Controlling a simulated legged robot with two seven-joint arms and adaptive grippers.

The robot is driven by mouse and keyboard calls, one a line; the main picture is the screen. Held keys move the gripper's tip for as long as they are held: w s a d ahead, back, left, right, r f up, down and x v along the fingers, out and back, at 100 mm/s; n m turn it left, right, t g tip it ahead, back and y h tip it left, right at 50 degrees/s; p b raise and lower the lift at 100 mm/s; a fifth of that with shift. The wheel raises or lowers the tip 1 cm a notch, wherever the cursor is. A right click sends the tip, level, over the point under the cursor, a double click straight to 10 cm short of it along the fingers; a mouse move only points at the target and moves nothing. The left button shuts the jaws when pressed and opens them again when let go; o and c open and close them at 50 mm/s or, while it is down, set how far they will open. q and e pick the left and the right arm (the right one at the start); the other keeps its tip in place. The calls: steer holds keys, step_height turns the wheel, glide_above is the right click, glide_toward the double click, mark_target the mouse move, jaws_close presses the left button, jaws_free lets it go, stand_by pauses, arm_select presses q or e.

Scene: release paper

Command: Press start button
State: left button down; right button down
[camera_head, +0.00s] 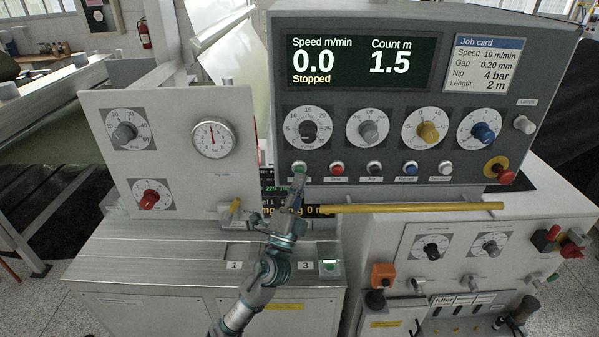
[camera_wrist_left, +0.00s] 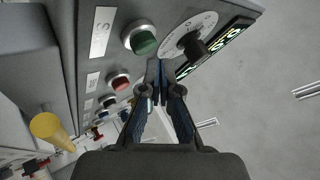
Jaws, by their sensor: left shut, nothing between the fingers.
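The green start button (camera_head: 299,168) is the leftmost of a row of buttons along the bottom of the grey control panel (camera_head: 350,192). In the left wrist view the green button (camera_wrist_left: 144,42) stands out of the panel in a metal ring. My left gripper (camera_head: 298,182) is shut and empty, its tips just below the green button in the head view. In the left wrist view the left gripper (camera_wrist_left: 160,70) has its fingertips close together beside the button. I cannot tell whether they touch it. The display (camera_head: 360,62) reads "Stopped", speed 0.0. My right gripper is not in view.
A red button (camera_head: 337,168) sits right of the green one. A dial (camera_head: 308,128) is just above. A yellow bar (camera_head: 405,208) runs below the panel. A red emergency knob (camera_head: 505,176) is at the panel's right end.

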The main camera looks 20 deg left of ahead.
arm_select(q)
steer(key=shift+w, duration=0.15)
steer(key=shift+w+a+r, duration=0.1)
steer(key=shift+w, duration=0.1)
